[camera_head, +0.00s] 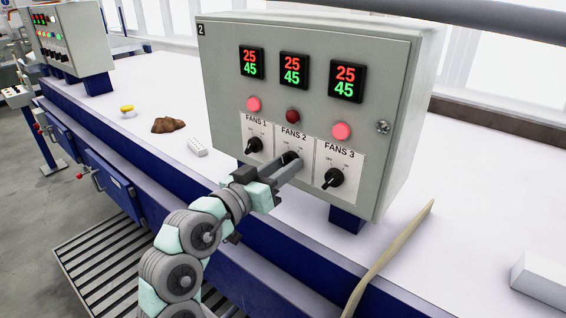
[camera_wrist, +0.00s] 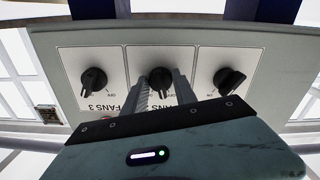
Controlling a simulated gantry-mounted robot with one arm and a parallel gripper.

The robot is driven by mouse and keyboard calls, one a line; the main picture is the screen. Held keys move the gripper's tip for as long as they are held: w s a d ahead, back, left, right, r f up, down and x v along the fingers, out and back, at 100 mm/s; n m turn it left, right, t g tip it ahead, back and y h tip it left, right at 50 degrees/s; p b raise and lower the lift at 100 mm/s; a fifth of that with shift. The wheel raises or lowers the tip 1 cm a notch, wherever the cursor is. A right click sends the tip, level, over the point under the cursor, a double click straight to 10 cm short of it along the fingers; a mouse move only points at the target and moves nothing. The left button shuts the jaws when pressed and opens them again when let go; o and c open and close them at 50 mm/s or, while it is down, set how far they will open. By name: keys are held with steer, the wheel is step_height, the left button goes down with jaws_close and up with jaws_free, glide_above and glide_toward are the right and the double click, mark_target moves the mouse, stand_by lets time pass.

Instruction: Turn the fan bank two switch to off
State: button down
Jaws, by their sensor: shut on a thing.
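The grey control box (camera_head: 225,80) stands on the bench with three black rotary switches on white plates. The FANS 2 switch (camera_head: 289,157) is the middle one. My gripper (camera_head: 297,164) reaches it from the front left, and its fingers partly hide the knob. In the wrist view, which shows the panel upside down, my gripper (camera_wrist: 160,77) has one finger on each side of the FANS 2 knob (camera_wrist: 160,80) and is shut on it. The knob's exact pointing direction is hard to tell. The FANS 2 lamp (camera_head: 293,115) is dark red, duller than the lamps beside it.
The FANS 1 switch (camera_head: 254,145) and FANS 3 switch (camera_head: 334,178) sit close on either side, under bright pinkish-red lamps. Displays above read 25 and 45. A brown lump (camera_head: 168,125), a white block (camera_head: 197,147) and a long tan stick (camera_head: 392,252) lie nearby.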

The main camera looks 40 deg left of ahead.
steer(key=shift+r+n+p, duration=0.1)
steer(key=shift+n+p, duration=0.55)
steer(key=shift+n, duration=0.95)
steer(key=c, duration=1)
jaws_free()
steer(key=s+d+b, duration=0.1)
steer(key=s+b, duration=0.1)
steer(key=s, duration=0.8)
steer(key=shift+s, duration=0.4)
